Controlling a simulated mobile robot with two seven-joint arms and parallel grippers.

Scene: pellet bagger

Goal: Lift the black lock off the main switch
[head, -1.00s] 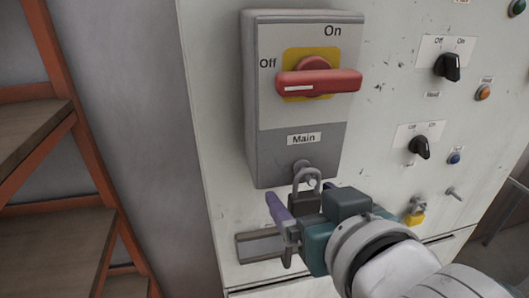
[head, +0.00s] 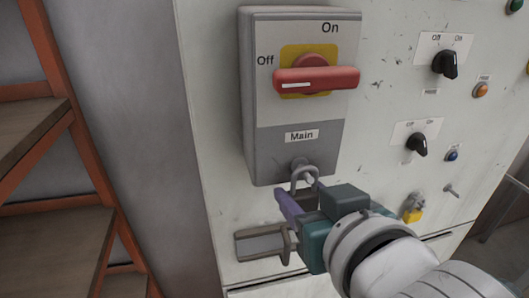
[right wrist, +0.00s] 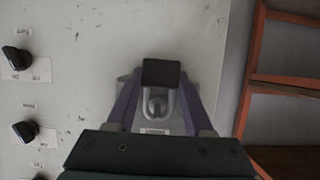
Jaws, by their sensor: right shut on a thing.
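The main switch (head: 268,160) is a grey box labelled Main on the cabinet. Its red handle (head: 330,79) lies crosswise, with its white mark toward Off. The black lock's grey shackle (head: 304,177) shows at the stud below the box; its body is mostly hidden by my gripper in the head view. In the right wrist view the dark lock body (right wrist: 161,73) sits between the purple fingers. My right gripper (head: 300,205) is shut on the lock body, just below the switch. The shackle still looks to be at the stud. My left gripper is not in view.
A grey rail-like bracket (head: 262,245) is on the cabinet just below my right gripper. A yellow padlock (head: 413,214) hangs to the right, with black selector knobs (head: 445,63) above it. An orange-framed shelf (head: 62,125) stands at the left.

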